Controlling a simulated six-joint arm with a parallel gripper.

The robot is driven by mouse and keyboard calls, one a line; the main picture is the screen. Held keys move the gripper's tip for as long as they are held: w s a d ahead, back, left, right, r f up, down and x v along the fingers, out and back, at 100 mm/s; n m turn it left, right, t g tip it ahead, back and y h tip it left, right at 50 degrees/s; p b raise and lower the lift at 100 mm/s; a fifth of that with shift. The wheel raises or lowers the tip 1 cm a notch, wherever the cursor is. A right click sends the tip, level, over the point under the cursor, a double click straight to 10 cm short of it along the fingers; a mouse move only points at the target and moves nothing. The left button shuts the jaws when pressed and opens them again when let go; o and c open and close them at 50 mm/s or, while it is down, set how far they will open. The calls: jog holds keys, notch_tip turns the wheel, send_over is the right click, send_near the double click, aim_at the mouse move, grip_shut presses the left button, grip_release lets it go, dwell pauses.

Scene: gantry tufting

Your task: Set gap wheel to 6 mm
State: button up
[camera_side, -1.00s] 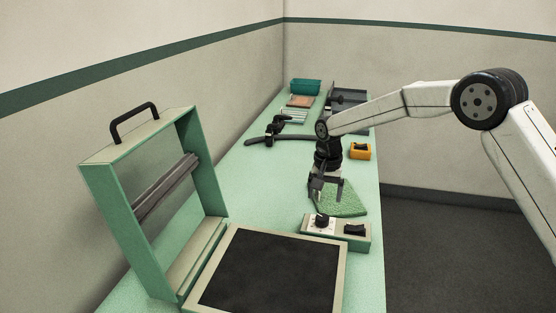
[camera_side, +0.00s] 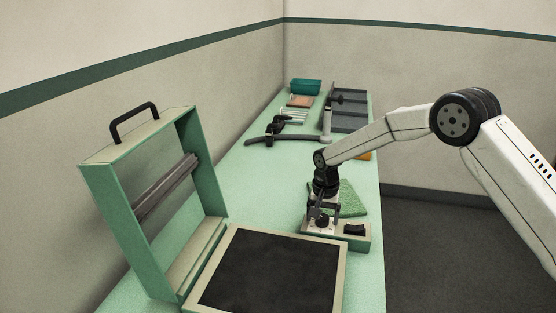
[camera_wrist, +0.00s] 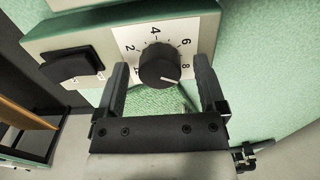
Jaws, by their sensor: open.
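The gap wheel (camera_wrist: 158,62) is a round black knob on a white dial plate (camera_wrist: 208,22), with 2, 4, 6 and 8 legible in the wrist view. Its pale pointer line points to the lower right, just below the 8 and away from the 6. My gripper (camera_wrist: 161,65) is open, its two fingers on either side of the wheel; contact cannot be seen. In the side view, my gripper (camera_side: 322,212) is low over the left part of the control box (camera_side: 340,236), at the wheel (camera_side: 322,221).
A black rocker switch (camera_side: 355,229) sits on the box beside the dial. A green tufted piece (camera_side: 352,203) lies behind the box. A dark framed panel (camera_side: 270,270) and an upright green frame with a handle (camera_side: 210,160) stand in front and left. Tools and trays (camera_side: 352,105) are farther back.

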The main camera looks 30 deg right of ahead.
grip_shut()
jog(key=shift+n, duration=0.3)
jog(key=n, duration=0.5)
jog(key=shift+n, duration=0.3)
jog(key=n, duration=0.5)
jog(key=shift+n, duration=0.3)
dwell(0.5)
grip_release()
